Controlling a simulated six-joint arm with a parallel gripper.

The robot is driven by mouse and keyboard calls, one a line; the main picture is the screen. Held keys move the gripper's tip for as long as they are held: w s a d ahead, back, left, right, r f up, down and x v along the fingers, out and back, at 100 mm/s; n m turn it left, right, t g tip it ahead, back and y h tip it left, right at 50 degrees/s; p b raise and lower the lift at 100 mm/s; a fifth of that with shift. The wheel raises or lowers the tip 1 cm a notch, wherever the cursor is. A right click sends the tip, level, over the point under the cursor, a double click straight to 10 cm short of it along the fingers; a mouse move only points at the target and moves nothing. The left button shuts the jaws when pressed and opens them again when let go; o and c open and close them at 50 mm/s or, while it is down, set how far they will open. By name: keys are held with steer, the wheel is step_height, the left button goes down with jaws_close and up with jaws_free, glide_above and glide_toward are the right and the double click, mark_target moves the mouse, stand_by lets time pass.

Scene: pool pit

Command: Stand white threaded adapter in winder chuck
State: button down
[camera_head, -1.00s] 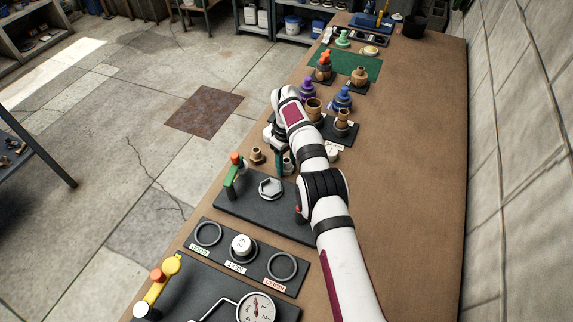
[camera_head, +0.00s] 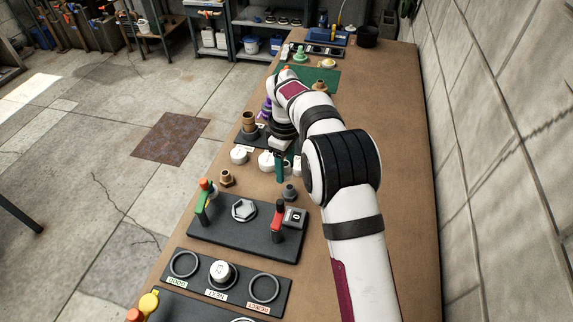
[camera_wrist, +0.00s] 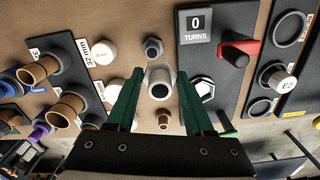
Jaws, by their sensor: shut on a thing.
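In the wrist view, the white threaded adapter (camera_wrist: 160,83) is between the green fingers of my gripper (camera_wrist: 159,80), which is shut on it. Its dark open bore faces the camera. In the head view, one finger of my gripper (camera_head: 280,168) shows behind the winder plate, and I cannot make out the adapter clearly. The winder chuck, a pale hexagonal piece (camera_head: 243,210), sits on the dark winder plate (camera_head: 225,234) and looks empty. It also shows in the wrist view (camera_wrist: 204,88), right of the adapter and apart from it.
The winder plate carries a green-and-orange post (camera_head: 203,198), a red handle (camera_head: 278,217) and a counter reading 0 (camera_head: 293,217). A grey nut fitting (camera_head: 289,192) and a brass fitting (camera_head: 226,177) stand behind it. White caps (camera_head: 239,155) stand farther back. The bench's right side is clear.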

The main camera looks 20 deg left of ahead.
steer(key=s+a+f+n, duration=0.1)
steer(key=s+a, duration=0.1)
steer(key=a, duration=0.1)
steer(key=s+a+f+n, duration=0.2)
steer(key=s+a, duration=0.1)
steer(key=s+a+f+n, duration=0.2)
steer(key=s+a, duration=0.1)
steer(key=shift+f, duration=0.3)
steer(key=shift+f, duration=0.15)
stand_by(0.8)
steer(key=shift+f, duration=0.65)
steer(key=shift+r, duration=0.1)
jaws_free()
step_height(320, 180, up, 8)
stand_by(1.2)
